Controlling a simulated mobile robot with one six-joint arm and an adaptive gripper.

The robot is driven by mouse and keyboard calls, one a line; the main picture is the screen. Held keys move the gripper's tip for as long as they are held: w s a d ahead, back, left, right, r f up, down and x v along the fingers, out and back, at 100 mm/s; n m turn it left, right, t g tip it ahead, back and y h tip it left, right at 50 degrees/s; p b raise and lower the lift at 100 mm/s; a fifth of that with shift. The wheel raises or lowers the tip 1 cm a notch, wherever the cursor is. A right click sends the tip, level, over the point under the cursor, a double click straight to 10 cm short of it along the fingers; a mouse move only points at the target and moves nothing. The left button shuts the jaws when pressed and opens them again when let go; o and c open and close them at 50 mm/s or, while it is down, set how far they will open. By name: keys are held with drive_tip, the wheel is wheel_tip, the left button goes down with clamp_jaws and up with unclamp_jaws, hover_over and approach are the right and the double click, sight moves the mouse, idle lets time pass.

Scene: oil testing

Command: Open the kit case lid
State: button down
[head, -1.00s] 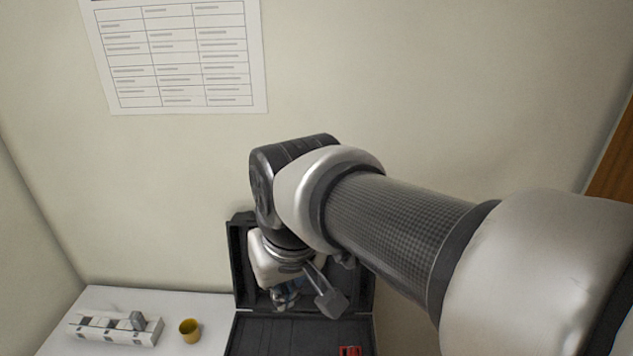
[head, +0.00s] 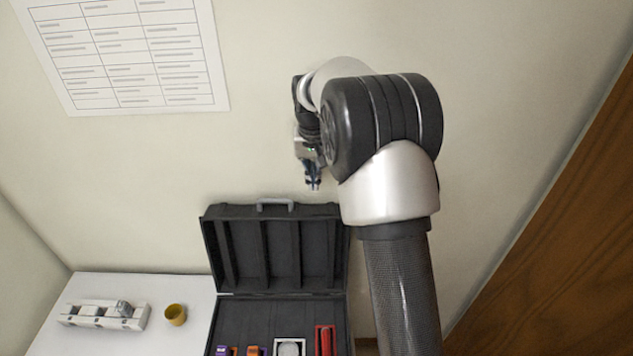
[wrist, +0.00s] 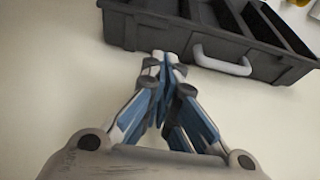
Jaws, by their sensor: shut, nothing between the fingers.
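The black kit case stands open in the head view, its lid (head: 230,255) raised upright against the wall side, with a grey handle (head: 275,203) on the lid's top edge. The case base (head: 270,315) lies flat in front of the lid and holds several items. My gripper (head: 313,187) is above the lid's top right part, apart from it, shut and empty.
A white table (head: 185,290) carries a grey-white rack (head: 104,314) and a yellow cup (head: 175,314) left of the case. A red item (head: 325,340) lies in the case. A printed sheet (head: 128,55) hangs on the wall. A brown wooden panel (head: 540,220) stands at right.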

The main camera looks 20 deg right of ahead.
sight(313, 208)
drive_tip(key=f, duration=0.6)
drive_tip(key=w+f, duration=0.1)
drive_tip(key=f, duration=0.2)
drive_tip(key=shift+d, duration=0.2)
drive_tip(key=shift+b, duration=0.6)
